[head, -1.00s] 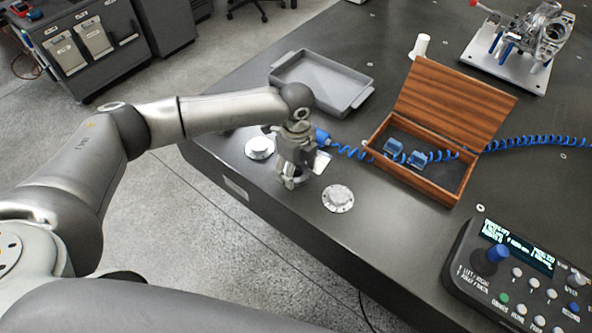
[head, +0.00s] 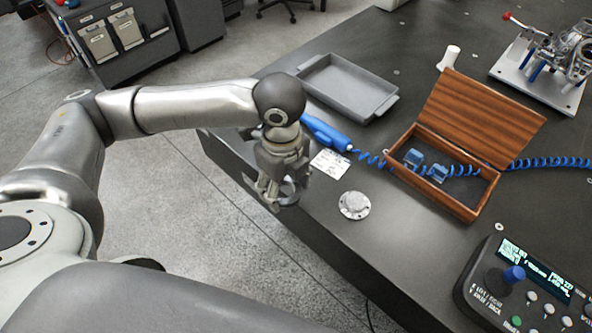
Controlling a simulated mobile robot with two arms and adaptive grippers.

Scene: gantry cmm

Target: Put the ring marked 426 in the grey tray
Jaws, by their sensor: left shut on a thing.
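My left gripper (head: 273,198) points down near the front left edge of the dark table. It is shut on a metal ring (head: 290,190), which shows only partly behind the fingers; no marking on it can be read. The grey tray (head: 347,88) lies on the table behind the gripper and to its right, and it looks empty. My right gripper is not in view.
A flanged metal disc (head: 354,205) lies right of the gripper. A white card (head: 330,163) and a blue probe (head: 326,131) with a coiled cord lie between gripper and tray. An open wooden box (head: 436,204) and a control panel (head: 525,285) stand to the right.

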